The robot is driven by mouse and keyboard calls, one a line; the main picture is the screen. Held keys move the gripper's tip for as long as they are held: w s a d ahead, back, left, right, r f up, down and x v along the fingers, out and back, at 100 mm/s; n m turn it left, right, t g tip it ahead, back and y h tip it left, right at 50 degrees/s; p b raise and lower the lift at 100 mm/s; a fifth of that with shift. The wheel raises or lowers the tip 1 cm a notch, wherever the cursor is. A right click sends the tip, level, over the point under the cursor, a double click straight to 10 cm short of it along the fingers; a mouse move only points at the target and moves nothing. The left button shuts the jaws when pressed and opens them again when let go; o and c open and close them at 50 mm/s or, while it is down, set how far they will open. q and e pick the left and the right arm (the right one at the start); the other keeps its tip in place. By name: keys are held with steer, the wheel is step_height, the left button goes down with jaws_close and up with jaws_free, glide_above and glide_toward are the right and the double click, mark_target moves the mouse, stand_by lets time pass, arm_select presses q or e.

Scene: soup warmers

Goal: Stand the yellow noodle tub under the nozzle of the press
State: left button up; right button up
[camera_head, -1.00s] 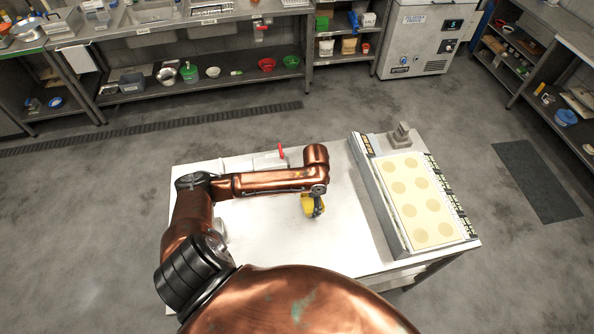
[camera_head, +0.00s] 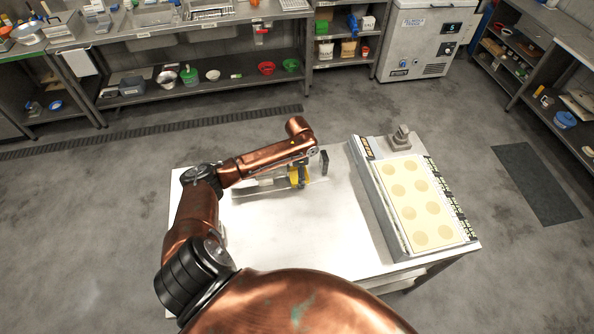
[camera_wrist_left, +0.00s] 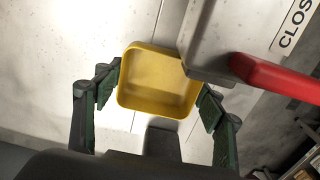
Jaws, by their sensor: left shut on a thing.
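My left gripper (camera_wrist_left: 155,100) is shut on the yellow noodle tub (camera_wrist_left: 158,98), with one finger pad at each side of it. The tub is open at the top and looks empty. I cannot tell whether the nozzle is over the tub. My arm hides much of the press in the head view.
The white table (camera_head: 300,235) is bare in front of the arm. A grey unit (camera_head: 415,205) with round cream discs on top fills its right side. Shelves and a white chest (camera_head: 420,40) stand beyond, across open floor.

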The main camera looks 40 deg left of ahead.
mark_target(296, 172)
arm_select(q)
steer(key=shift+w+a+f, duration=0.25)
steer(key=shift+w+a, duration=0.3)
steer(key=shift+a, duration=0.1)
steer(key=shift+w+a+f, duration=0.2)
steer(key=shift+w+a, duration=0.35)
steer(key=shift+a, duration=0.05)
steer(key=shift+f, duration=0.25)
steer(key=shift+f, duration=0.1)
steer(key=shift+f, duration=0.25)
steer(key=o, duration=1.1)
step_height(296, 172, up, 13)
steer(key=shift+f, duration=0.15)
